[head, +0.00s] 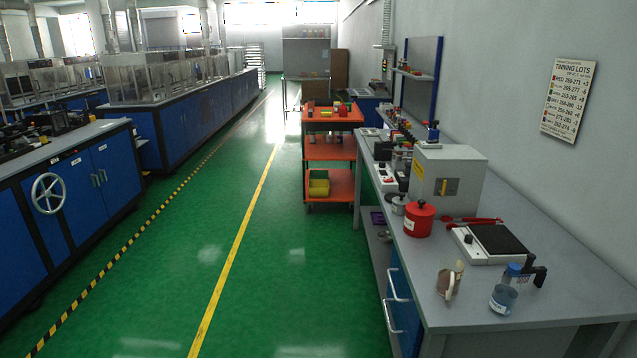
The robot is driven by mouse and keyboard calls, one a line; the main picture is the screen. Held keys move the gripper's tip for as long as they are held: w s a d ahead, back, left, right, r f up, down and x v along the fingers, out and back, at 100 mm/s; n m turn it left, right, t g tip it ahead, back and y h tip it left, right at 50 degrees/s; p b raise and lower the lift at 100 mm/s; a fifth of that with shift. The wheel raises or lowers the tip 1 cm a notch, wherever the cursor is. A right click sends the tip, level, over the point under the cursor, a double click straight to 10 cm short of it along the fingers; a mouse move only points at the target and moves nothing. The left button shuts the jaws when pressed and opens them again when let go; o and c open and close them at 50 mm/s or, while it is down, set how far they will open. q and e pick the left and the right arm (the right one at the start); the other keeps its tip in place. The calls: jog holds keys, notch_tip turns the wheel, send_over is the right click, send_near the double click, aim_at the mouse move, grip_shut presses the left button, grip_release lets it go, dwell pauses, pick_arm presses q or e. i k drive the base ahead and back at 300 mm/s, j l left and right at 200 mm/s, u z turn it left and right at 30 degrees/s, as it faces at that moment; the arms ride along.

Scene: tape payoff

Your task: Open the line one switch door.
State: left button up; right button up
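No label that reads line one or switch door is legible, so I cannot tell which door is meant. A blue cabinet (78,199) at the left has shut doors with small upright handles (99,178). A spoked handwheel (34,190) is on its front. A grey box (452,165) stands on the right bench, with a yellow plate and dark switch handle (446,187) on its front face. Neither of my grippers shows in the head view.
An orange cart (331,182) stands farther down. The green aisle (290,270) is clear.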

aim_at(114, 154)
jog(key=i+j+u, duration=0.25)
jog(key=i+u, duration=0.25)
jog(key=i, duration=0.2)
jog(key=i+j+u, duration=0.1)
jog(key=i+u, duration=0.25)
jog(key=i, duration=4.55)
